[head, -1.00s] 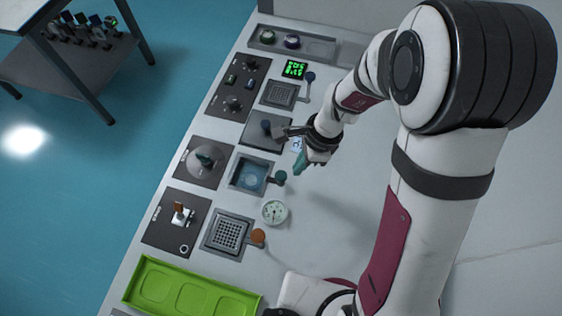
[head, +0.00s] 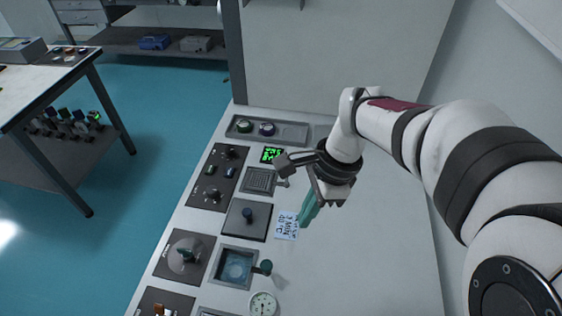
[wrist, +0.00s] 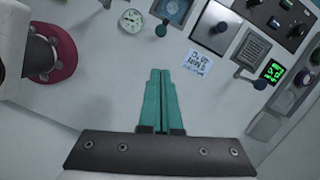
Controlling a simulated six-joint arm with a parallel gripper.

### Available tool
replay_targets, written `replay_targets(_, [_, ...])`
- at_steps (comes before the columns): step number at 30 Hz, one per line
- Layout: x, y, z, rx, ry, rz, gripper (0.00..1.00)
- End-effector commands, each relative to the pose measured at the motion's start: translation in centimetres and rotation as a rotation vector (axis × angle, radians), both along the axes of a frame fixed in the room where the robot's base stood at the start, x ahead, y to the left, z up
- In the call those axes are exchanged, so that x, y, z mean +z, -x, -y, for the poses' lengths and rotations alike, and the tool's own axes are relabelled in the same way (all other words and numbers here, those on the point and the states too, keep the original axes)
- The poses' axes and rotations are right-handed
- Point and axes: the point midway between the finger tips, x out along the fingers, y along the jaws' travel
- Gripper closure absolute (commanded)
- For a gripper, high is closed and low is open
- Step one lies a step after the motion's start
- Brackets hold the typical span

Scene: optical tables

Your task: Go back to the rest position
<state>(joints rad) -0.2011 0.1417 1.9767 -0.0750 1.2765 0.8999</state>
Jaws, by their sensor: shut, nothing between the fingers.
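My gripper (head: 309,208) is raised above the white bench (head: 370,262) in the head view, to the right of the panel row. In the wrist view its teal fingers (wrist: 161,100) lie together, shut, with nothing between them. They point over bare white bench surface. A printed label (head: 286,225) lies on the bench left of the fingers; the label also shows in the wrist view (wrist: 198,62).
A green display (head: 272,155), a knob tray (head: 266,130), a plate with a dark knob (head: 246,219), a blue basin (head: 236,266) and a round gauge (head: 262,304) line the bench's left side. A wall panel (head: 330,60) stands behind. The bench's right side is clear.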

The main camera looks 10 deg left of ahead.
Motion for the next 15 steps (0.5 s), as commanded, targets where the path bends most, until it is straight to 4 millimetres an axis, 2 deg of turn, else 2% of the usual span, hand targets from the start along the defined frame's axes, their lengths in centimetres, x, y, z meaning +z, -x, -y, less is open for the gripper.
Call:
replay_targets(12, [0.0,0.0,0.0,0.000,0.000,0.000,1.00])
replay_targets(14, [0.3,0.5,0.4,0.020,0.000,0.009,1.00])
replay_targets(15, [0.8,1.6,1.3,0.063,0.000,0.027,1.00])
